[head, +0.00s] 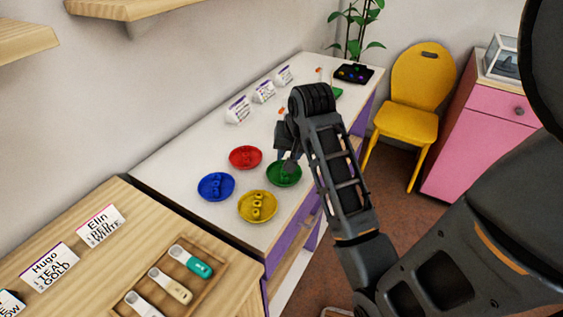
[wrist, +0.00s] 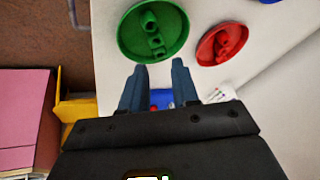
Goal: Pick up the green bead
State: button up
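Several green beads (wrist: 155,40) sit in a round green dish (wrist: 181,45) on the white tabletop. In the wrist view the dish is at the top, just beyond my fingertips. My gripper (wrist: 158,66) is open, with a clear gap between its two fingers and no bead held. In the head view my gripper (head: 287,166) is over the green dish (head: 283,183) and hides part of it and its beads. I cannot tell the exact height of the fingertips above the beads.
A red dish (head: 233,160), blue dish (head: 204,193) and yellow dish (head: 246,215) with beads stand close by. White cards (head: 238,110) line the wall side. A black tray (head: 363,80) is at the far end. A wooden tray (head: 217,286) is on the nearer table.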

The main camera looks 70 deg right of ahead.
jog(key=shift+p+x, duration=0.4)
jog(key=shift+x, duration=2.4)
jog(key=shift+c, duration=0.4)
jog(key=shift+a+f, duration=0.1)
grip_shut()
